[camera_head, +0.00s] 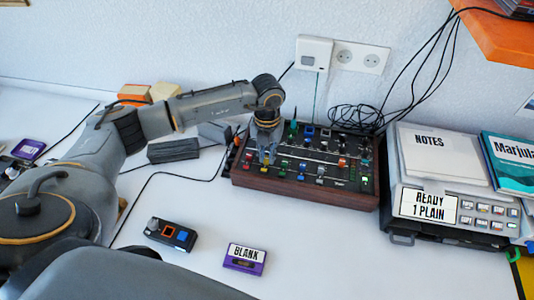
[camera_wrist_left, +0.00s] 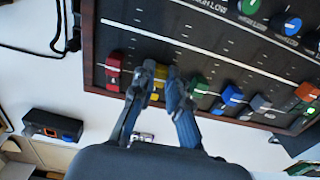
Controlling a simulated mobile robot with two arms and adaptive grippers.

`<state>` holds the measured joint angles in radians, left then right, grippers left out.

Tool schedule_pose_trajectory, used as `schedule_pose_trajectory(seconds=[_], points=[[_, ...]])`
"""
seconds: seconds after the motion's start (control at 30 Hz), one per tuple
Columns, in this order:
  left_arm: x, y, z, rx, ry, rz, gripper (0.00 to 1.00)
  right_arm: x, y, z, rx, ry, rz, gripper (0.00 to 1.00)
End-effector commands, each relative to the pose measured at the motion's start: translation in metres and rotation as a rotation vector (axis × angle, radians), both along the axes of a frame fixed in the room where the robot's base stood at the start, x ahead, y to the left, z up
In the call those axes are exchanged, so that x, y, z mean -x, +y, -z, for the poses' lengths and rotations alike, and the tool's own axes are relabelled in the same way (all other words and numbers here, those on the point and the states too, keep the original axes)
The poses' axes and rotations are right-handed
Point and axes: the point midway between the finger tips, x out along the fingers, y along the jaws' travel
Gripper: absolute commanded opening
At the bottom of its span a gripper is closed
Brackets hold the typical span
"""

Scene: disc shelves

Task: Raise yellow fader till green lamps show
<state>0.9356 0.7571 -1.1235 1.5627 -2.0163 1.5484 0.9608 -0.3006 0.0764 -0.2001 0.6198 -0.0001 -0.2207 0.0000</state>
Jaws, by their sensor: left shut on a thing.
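The mixer (camera_head: 300,195) is a dark panel with brown wooden sides and a row of coloured faders. My left gripper (camera_head: 267,158) reaches down onto its left part. In the left wrist view, my left gripper (camera_wrist_left: 162,75) is shut on the yellow fader (camera_wrist_left: 157,84), whose cap shows partly between the fingers. A red fader (camera_wrist_left: 113,72) is on one side and a green fader (camera_wrist_left: 198,86) on the other. A small green light (camera_wrist_left: 312,110) shows near the orange fader (camera_wrist_left: 306,91). I cannot make out other lit lamps. My right gripper is not in view.
Blue (camera_wrist_left: 231,95) and grey (camera_wrist_left: 260,103) faders stand farther along the row. Knobs fill the back of the panel. Black cables (camera_head: 355,118) lie behind it. A notes pad (camera_head: 435,150) is at the right. A blank cassette (camera_head: 245,258) and small device (camera_head: 171,234) lie in front.

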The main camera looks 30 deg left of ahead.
Motion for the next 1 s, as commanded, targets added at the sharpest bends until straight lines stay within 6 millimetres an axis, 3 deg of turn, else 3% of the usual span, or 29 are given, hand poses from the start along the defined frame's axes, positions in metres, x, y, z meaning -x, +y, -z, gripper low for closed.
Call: schedule_pose_trajectory(seconds=[0.2,0.53,0.57,0.67,1.0], points=[[-0.026,0.006,0.003,0.0,-0.004,-0.003,0.0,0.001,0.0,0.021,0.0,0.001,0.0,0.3],[-0.029,0.007,0.0,0.001,-0.001,-0.001,0.0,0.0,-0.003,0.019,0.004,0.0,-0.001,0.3],[-0.029,0.007,0.0,0.001,-0.001,-0.001,0.21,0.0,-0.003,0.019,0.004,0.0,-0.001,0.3],[-0.029,0.007,0.0,0.0,-0.001,-0.001,0.38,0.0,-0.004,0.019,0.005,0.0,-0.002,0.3],[-0.029,0.008,-0.004,0.001,-0.001,0.0,0.38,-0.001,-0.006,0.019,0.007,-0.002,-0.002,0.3]])
